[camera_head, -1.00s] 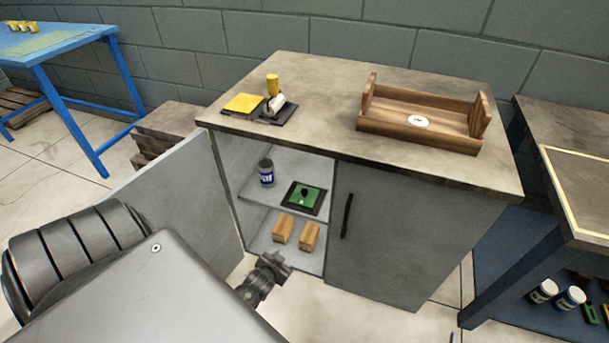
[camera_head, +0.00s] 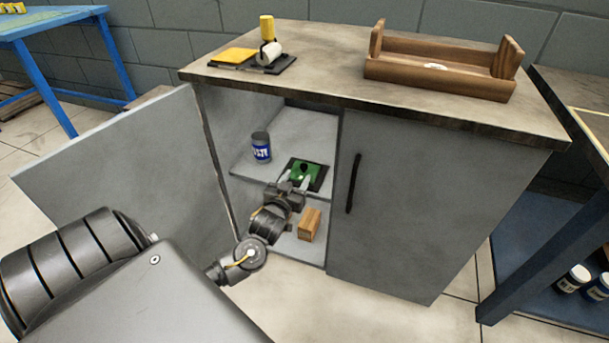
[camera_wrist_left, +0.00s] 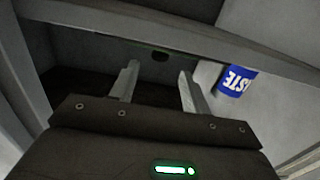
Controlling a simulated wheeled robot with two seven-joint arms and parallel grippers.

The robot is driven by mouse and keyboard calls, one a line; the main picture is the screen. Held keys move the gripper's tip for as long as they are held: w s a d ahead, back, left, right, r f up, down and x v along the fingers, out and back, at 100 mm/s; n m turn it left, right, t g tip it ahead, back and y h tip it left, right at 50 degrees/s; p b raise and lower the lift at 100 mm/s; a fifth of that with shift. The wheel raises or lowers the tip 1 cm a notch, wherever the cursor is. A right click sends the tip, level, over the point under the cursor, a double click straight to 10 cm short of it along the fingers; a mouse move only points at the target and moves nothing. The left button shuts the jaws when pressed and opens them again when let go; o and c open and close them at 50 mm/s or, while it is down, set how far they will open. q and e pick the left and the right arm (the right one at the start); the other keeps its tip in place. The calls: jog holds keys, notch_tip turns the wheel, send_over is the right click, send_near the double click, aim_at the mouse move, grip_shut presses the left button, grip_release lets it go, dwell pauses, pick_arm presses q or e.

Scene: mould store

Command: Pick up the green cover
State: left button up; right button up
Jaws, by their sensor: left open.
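The green cover (camera_head: 298,167), with a black knob on top, lies on a dark square base on the upper shelf (camera_head: 290,128) inside the open cabinet. My left gripper (camera_head: 295,181) is open and empty at the front of that shelf. Its fingers point inward and overlap the cover's near edge in the head view; I cannot tell if they touch it. The rest of the cover is hardly visible there. My right gripper is not in view.
A blue-labelled can (camera_head: 261,147) stands left of the cover and also shows in the left wrist view (camera_wrist_left: 237,82). A wooden block (camera_head: 309,225) sits below. The open door (camera_head: 125,165) flanks my arm; the closed door (camera_head: 400,205) is right. A wooden rack (camera_head: 430,75) stands on top.

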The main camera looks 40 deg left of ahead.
aim_at(304, 165)
pick_arm(q)
jog(key=b+x, duration=0.3)
jog(key=x, duration=0.3)
jog(key=shift+w+a, duration=0.1)
jog(key=shift+w, duration=0.1)
jog(key=shift+w+a+r, duration=0.1)
jog(key=shift+w, duration=0.25)
grip_shut()
jog(key=shift+r, duration=0.1)
